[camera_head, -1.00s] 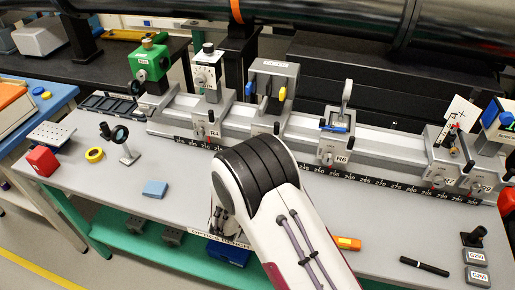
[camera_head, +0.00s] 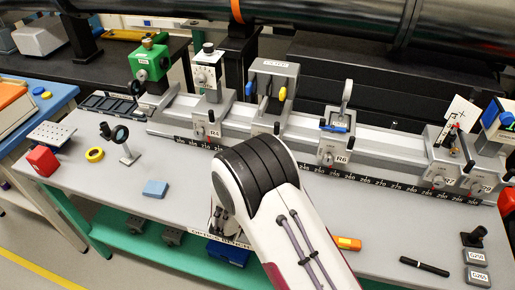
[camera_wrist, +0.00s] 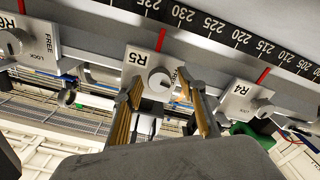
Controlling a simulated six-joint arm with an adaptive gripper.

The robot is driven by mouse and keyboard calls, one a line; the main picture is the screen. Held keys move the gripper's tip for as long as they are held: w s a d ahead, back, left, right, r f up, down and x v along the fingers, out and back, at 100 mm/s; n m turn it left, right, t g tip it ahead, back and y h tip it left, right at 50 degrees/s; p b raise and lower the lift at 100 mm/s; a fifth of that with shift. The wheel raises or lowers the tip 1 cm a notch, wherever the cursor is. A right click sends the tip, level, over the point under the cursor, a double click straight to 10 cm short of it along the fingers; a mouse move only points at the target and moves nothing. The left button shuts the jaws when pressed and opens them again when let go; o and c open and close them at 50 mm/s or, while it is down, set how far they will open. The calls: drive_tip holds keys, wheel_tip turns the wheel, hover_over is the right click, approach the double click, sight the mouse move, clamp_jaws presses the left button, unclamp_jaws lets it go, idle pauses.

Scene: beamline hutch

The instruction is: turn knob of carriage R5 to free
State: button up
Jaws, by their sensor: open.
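In the wrist view the R5 carriage plate (camera_wrist: 143,66) carries a round silver knob (camera_wrist: 161,80) with a pale line across its face. My gripper (camera_wrist: 165,88) is open, its two brass-coloured fingers reaching up on either side of the R5 knob, apart from it as far as I can tell. The R5 plate's FREE and LOCK lettering is not readable, partly hidden by a finger. In the head view my arm covers the R5 knob and the gripper; the upper part of the middle carriage (camera_head: 273,88) shows behind it.
The R4 carriage knob (camera_wrist: 263,107) is right of R5 in the wrist view, and a carriage knob with FREE and LOCK marks (camera_wrist: 14,44) is at left. The scale (camera_wrist: 240,38) runs above them.

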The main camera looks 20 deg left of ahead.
drive_tip(key=shift+s, duration=0.1)
drive_tip(key=s, duration=1.1)
drive_tip(key=shift+s, duration=0.4)
drive_tip(key=shift+w+r, duration=0.1)
drive_tip(key=w+d+r+m+g+y, duration=0.2)
drive_tip(key=w+d+r+m+g, duration=0.15)
drive_tip(key=w+r, duration=0.45)
drive_tip(key=s+d+r+g+y, duration=0.2)
drive_tip(key=s+d+r+g, duration=0.25)
drive_tip(key=d+r, duration=0.4)
drive_tip(key=s+d+r+m+g+h, duration=0.2)
drive_tip(key=s+d+g+h, duration=0.2)
drive_tip(key=s+d, duration=2)
drive_tip(key=s, duration=0.3)
drive_tip(key=shift+s+d, duration=0.25)
drive_tip(key=shift+d, duration=0.05)
